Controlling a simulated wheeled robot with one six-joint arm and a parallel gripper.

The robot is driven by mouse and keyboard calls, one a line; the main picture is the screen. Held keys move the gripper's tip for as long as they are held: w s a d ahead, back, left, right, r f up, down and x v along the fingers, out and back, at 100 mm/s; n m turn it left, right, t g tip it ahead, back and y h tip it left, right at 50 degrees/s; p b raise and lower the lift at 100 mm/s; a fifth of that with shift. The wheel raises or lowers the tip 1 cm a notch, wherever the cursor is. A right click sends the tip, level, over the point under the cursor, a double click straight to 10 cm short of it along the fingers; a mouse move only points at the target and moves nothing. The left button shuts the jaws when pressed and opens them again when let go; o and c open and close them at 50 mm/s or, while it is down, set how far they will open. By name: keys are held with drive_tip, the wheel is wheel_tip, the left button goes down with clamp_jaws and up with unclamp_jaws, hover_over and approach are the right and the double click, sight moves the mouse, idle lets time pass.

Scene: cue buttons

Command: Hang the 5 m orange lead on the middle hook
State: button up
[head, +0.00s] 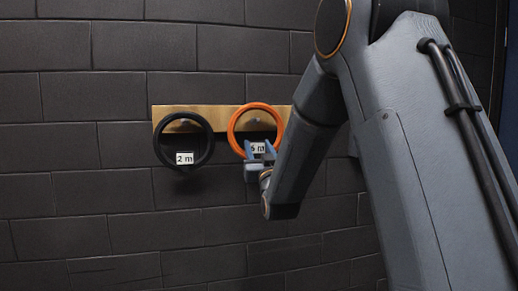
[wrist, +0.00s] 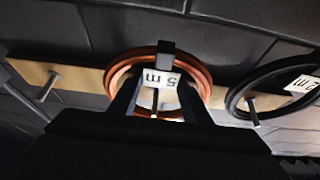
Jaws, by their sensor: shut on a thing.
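The orange lead (head: 236,121) is a coil with a white "5 m" tag (head: 258,148). It also shows in the wrist view (wrist: 113,75), with the tag upside down. My gripper (head: 259,158) is shut on the lead at its tagged side, the bottom in the head view. The middle hook (wrist: 155,100) shows through the coil's opening in the wrist view. The coil appears in front of the wooden board (head: 217,113), around the hook in both views. I cannot tell whether it rests on the hook.
A black coil (head: 158,146) tagged "2 m" hangs on the hook at the left of the board. A bare hook (wrist: 48,87) shows at the left in the wrist view; my arm hides that end in the head view. The dark block wall (head: 100,240) below is clear.

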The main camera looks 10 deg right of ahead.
drive_tip(key=shift+w+f+b, duration=0.5)
drive_tip(key=shift+f+b, duration=0.4)
drive_tip(key=shift+b, duration=0.15)
drive_tip(key=shift+f, duration=0.1)
drive_tip(key=o, duration=1.5)
drive_tip(key=shift+o, duration=0.4)
drive_tip(key=shift+f, duration=0.15)
